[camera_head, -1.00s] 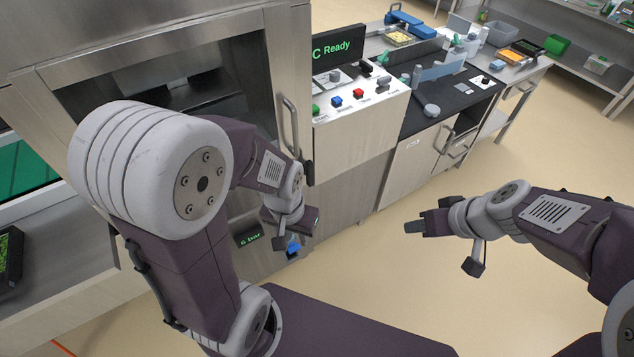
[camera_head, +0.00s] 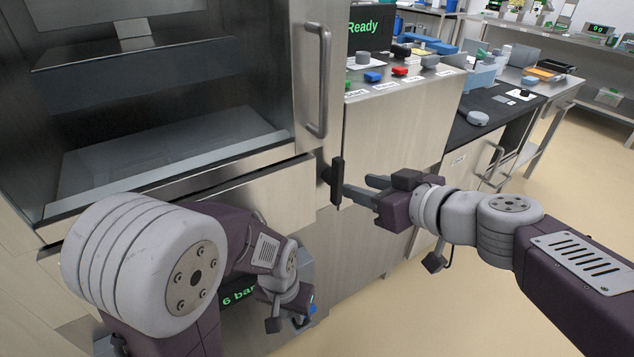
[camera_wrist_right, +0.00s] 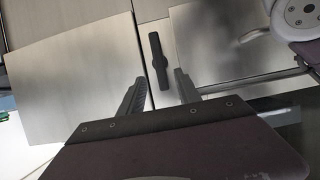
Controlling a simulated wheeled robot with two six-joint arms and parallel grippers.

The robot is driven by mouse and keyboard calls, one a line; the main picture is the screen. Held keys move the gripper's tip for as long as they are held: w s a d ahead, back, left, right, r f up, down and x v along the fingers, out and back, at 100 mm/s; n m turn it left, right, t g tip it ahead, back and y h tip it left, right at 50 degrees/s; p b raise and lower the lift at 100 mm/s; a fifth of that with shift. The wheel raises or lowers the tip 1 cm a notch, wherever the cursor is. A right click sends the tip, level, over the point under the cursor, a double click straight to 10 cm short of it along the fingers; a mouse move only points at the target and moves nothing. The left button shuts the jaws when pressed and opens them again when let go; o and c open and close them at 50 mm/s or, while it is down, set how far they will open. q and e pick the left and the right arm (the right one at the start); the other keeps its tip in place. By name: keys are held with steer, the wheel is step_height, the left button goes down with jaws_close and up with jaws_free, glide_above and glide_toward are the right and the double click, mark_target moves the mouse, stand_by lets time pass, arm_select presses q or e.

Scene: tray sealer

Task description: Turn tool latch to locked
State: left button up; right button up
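The tool latch is a black bar handle (camera_head: 337,182) on the front of the sealer, below the door handle, and it stands upright. In the right wrist view the latch (camera_wrist_right: 158,60) lies just beyond and between the two fingertips. My right gripper (camera_head: 358,190) is open, with its fingers pointing at the latch; I see no grip on it. It also shows in the right wrist view (camera_wrist_right: 160,84). My left gripper (camera_head: 290,312) is low in front of the sealer near the 6 bar display (camera_head: 238,296); its fingers are mostly hidden by its wrist.
The door handle (camera_head: 318,80) is a vertical metal bar above the latch. A control panel (camera_head: 400,80) with coloured buttons is on top to the right. A black-topped bench (camera_head: 500,110) stands farther right. Open floor lies at the lower right.

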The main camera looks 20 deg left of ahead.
mark_target(341, 179)
steer(key=b+x, duration=0.1)
steer(key=x, duration=0.7)
steer(key=shift+w+a, duration=0.15)
jaws_close()
